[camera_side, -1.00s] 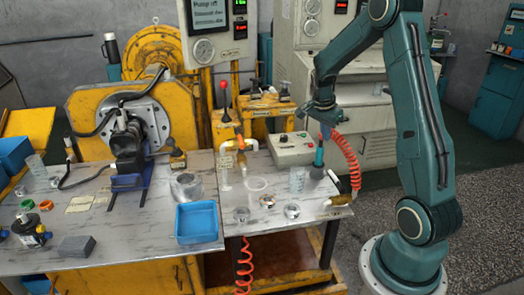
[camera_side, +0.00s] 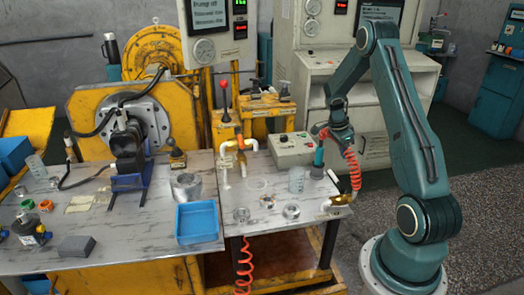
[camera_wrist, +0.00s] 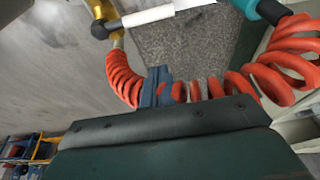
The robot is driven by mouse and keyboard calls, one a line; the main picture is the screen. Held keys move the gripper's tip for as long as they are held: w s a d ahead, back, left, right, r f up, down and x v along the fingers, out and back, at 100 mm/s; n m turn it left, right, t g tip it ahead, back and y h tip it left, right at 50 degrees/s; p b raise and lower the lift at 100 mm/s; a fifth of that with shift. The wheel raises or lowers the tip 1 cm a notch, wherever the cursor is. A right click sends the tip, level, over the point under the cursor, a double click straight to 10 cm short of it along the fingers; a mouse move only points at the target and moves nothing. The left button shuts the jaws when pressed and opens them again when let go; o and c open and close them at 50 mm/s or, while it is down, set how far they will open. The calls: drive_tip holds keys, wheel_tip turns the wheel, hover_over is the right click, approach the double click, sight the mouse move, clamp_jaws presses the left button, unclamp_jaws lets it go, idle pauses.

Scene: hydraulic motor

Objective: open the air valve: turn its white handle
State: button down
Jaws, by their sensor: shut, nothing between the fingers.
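In the wrist view the white handle (camera_wrist: 148,17) lies near the top, beside the brass body (camera_wrist: 98,8). A red coiled hose (camera_side: 352,167) runs from the valve up to a teal air tool (camera_side: 319,158). My gripper (camera_wrist: 157,80) is shut and empty, apart from the handle, with the hose coils (camera_wrist: 124,78) close around its fingers. In the side view the fingertips are too small and covered to make out.
A grey control box (camera_side: 293,150) stands behind the air tool. A blue tray (camera_side: 197,238) is further left.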

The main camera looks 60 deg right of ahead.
sight(336, 181)
wheel_tip(336, 181, down, 9)
drive_tip(key=shift+w+a+r, duration=0.15)
drive_tip(key=shift+w+a, duration=0.15)
drive_tip(key=shift+w, duration=0.05)
idle(0.8)
